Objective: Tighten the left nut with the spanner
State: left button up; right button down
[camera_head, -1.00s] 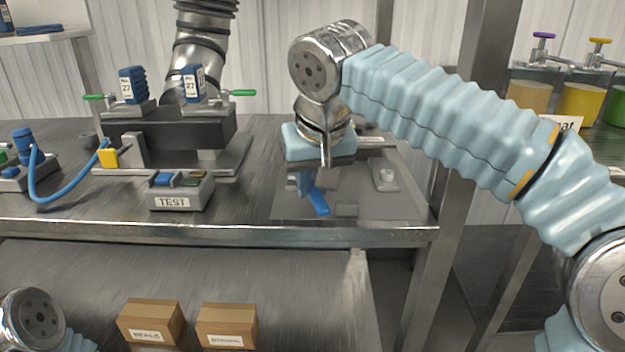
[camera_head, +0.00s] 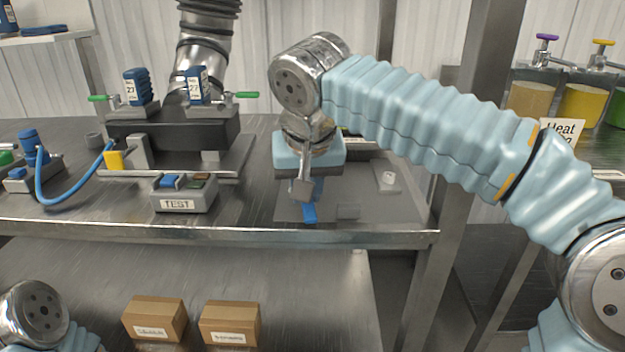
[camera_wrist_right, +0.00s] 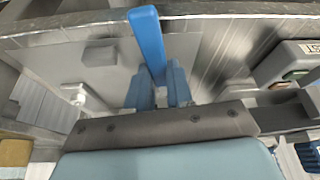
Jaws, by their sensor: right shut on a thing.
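My right gripper (camera_head: 305,190) is shut on the blue spanner (camera_head: 309,213), low over the grey plate (camera_head: 412,212) at the table's right end. In the right wrist view, the spanner's blue handle (camera_wrist_right: 148,38) sticks out beyond the fingers (camera_wrist_right: 160,88), toward the table's front edge. A light-coloured nut on a small block (camera_head: 388,178) stands on the right of the plate; it also shows in the wrist view (camera_wrist_right: 77,95). The left nut and the spanner's working end are hidden by my gripper, so I cannot tell whether they touch. My left gripper is out of view.
The grey TEST box (camera_head: 184,193) with coloured buttons stands left of the plate, before a dark fixture (camera_head: 172,132) with green handles. A small low block (camera_head: 348,211) lies near the plate's front. Cartons (camera_head: 230,322) sit on the lower shelf. A post stands at the right.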

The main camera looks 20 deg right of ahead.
jog(key=shift+a, duration=0.15)
jog(key=shift+w+a+r+m+p, duration=0.1)
jog(key=shift+a+m+p, duration=0.35)
jog(key=shift+m+p, duration=0.05)
jog(key=shift+w+a+m+h, duration=0.1)
jog(key=shift+a+m+h, duration=0.3)
jog(key=shift+m, duration=0.1)
jog(key=shift+w+a+m+h, duration=0.3)
jog(key=shift+a+m, duration=0.45)
jog(key=shift+m, duration=0.15)
